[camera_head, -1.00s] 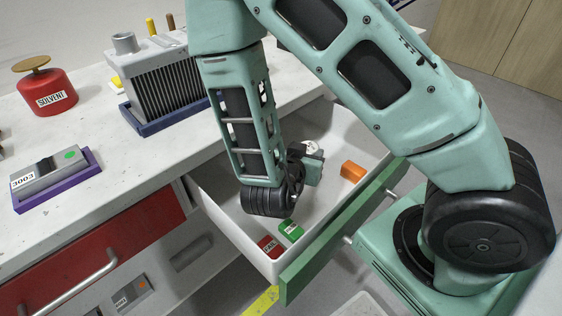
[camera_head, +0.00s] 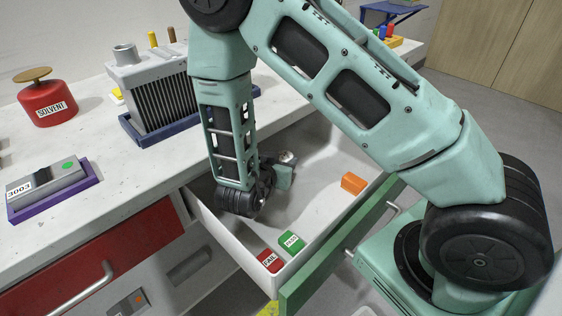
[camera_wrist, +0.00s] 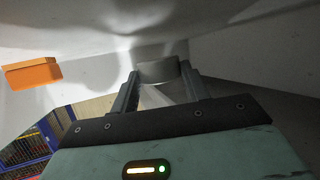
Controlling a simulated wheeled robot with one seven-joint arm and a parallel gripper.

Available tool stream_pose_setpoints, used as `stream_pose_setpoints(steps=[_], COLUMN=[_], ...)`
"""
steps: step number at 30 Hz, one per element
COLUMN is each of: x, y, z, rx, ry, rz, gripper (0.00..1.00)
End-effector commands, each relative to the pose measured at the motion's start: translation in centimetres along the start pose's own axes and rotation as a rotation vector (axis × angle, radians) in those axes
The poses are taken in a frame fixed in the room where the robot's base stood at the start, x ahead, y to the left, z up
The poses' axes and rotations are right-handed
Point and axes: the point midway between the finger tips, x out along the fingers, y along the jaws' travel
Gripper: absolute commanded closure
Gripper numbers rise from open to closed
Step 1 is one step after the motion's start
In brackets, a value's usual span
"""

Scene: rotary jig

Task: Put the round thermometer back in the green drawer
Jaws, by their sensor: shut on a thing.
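The green drawer (camera_head: 345,243) stands pulled open, with a white inside and a green front. My gripper (camera_head: 285,166) is over the drawer's far left part and is mostly hidden by my wrist. In the wrist view, my gripper (camera_wrist: 160,84) is shut on a round grey thing, likely the round thermometer (camera_wrist: 158,71), between its two fingertips. The thermometer also shows in the head view as a small pale disc (camera_head: 287,157). A pale drawer wall or floor is close beyond it. I cannot tell whether the thermometer touches the drawer.
In the drawer lie an orange block (camera_head: 353,183), a green labelled block (camera_head: 291,243) and a red labelled block (camera_head: 270,261). The bench (camera_head: 110,165) on the left holds a red solvent can (camera_head: 47,102), a finned unit (camera_head: 165,95) and a grey device (camera_head: 45,187). The drawer's middle is clear.

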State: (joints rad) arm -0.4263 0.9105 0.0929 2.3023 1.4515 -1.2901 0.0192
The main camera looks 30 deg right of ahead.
Motion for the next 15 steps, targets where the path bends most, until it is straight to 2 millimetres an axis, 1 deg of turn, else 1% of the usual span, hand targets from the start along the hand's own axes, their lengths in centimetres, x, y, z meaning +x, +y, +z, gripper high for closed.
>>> stream_pose_setpoints(steps=[5, 15], x=[0.0, 0.4], y=[0.0, 0.0], z=[0.1, 1.2], rx=[0.0, -0.002], ry=[0.0, -0.002], rz=[0.0, 0.001], gripper=[0.82, 0.82])
